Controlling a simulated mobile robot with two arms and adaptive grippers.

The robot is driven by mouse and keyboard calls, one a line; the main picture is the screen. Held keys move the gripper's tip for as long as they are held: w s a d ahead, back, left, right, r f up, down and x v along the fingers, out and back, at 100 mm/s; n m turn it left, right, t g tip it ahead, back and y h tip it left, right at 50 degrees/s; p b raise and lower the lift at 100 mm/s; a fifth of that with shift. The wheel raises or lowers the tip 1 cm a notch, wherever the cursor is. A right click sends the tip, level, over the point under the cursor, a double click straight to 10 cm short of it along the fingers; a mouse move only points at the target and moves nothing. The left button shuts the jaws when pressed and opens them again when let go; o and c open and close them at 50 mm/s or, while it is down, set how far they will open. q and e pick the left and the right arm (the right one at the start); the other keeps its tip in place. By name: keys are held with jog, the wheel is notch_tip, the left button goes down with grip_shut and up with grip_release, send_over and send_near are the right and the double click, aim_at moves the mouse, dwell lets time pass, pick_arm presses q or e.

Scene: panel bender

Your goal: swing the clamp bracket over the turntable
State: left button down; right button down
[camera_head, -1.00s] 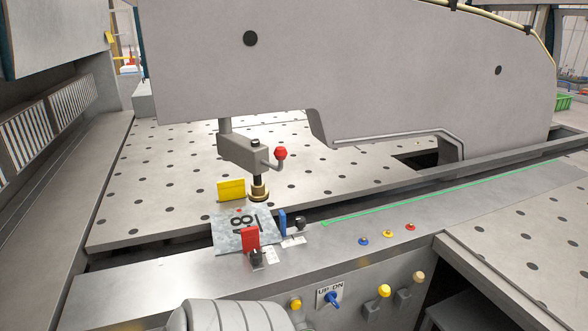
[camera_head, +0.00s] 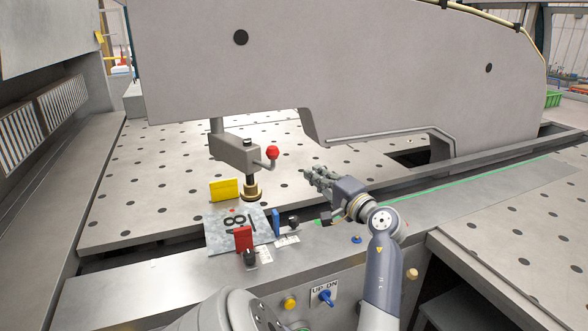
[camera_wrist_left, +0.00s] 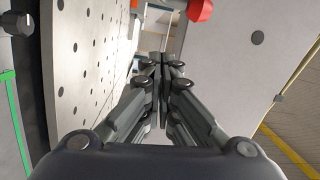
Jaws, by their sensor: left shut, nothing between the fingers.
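The grey clamp bracket (camera_head: 234,150) hangs from a post under the big grey machine arm. Its short handle ends in a red ball (camera_head: 273,152), which also shows at the top of the left wrist view (camera_wrist_left: 200,9). I cannot tell for sure which part is the turntable. My left gripper (camera_head: 312,175) is shut and empty, right of the red ball and apart from it; its closed fingers show in the wrist view (camera_wrist_left: 161,62). My right gripper is not in view.
The machine arm (camera_head: 350,70) overhangs the perforated table (camera_head: 140,190). Knobs and an UP/DN switch (camera_head: 325,297) line the front.

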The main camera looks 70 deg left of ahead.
pick_arm(q)
jog(key=s+a+p, duration=0.5)
jog(key=a+p, duration=0.1)
jog(key=a, duration=0.1)
jog(key=shift+s+a, duration=0.25)
jog(key=shift+s, duration=0.05)
jog(key=shift+f, duration=0.1)
